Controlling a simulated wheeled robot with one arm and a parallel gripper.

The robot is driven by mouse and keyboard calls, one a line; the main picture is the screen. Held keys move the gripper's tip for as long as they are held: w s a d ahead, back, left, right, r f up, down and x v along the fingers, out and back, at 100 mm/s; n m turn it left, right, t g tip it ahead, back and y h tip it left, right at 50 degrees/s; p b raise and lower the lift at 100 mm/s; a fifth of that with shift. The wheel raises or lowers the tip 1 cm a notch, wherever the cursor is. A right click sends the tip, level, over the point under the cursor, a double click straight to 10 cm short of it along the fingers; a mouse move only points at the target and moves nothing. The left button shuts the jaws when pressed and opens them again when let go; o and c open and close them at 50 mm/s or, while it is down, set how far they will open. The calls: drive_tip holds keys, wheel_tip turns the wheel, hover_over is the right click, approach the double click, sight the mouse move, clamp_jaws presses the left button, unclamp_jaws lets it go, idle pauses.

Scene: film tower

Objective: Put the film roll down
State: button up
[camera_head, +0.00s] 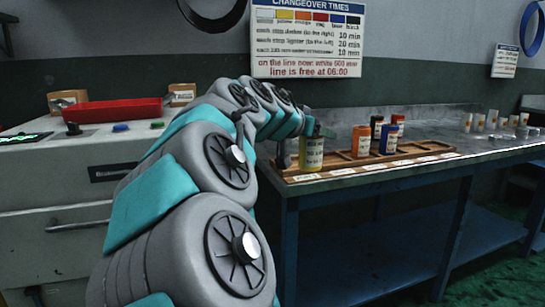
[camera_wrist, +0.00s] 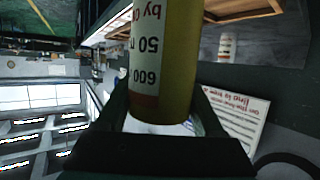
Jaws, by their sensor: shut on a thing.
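A yellow film roll (camera_head: 311,154) with a pale printed label is held upright at the left end of a wooden tray (camera_head: 346,161). My gripper (camera_head: 311,131) is shut on its upper part. In the wrist view the roll (camera_wrist: 178,60) fills the space between my fingers (camera_wrist: 165,125), its label showing upside-down print. I cannot tell whether its base touches the tray. The tray has compartments and small labels along its front edge.
The tray lies on a grey workbench (camera_head: 480,147). Several small pale cups (camera_head: 478,122) stand at its far right. A changeover times sign (camera_head: 306,40) hangs above. At left, a red tray (camera_head: 112,110) and small boxes sit on a pale cabinet (camera_head: 55,165).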

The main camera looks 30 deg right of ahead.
drive_tip(key=shift+w+d+f+p, duration=0.4)
drive_tip(key=shift+w+d+f, duration=0.55)
drive_tip(key=shift+w, duration=1.35)
drive_tip(key=shift+w+d+f+p, duration=0.4)
drive_tip(key=shift+w+d+f, duration=0.55)
drive_tip(key=shift+w, duration=1.35)
drive_tip(key=shift+w+d+f+p, duration=0.5)
drive_tip(key=shift+w+d, duration=0.8)
drive_tip(key=shift+w, duration=1)
drive_tip(key=shift+f, duration=0.1)
drive_tip(key=shift+f+b, duration=0.15)
drive_tip(key=shift+b, duration=0.15)
drive_tip(key=o, duration=1.5)
drive_tip(key=shift+o, duration=0.2)
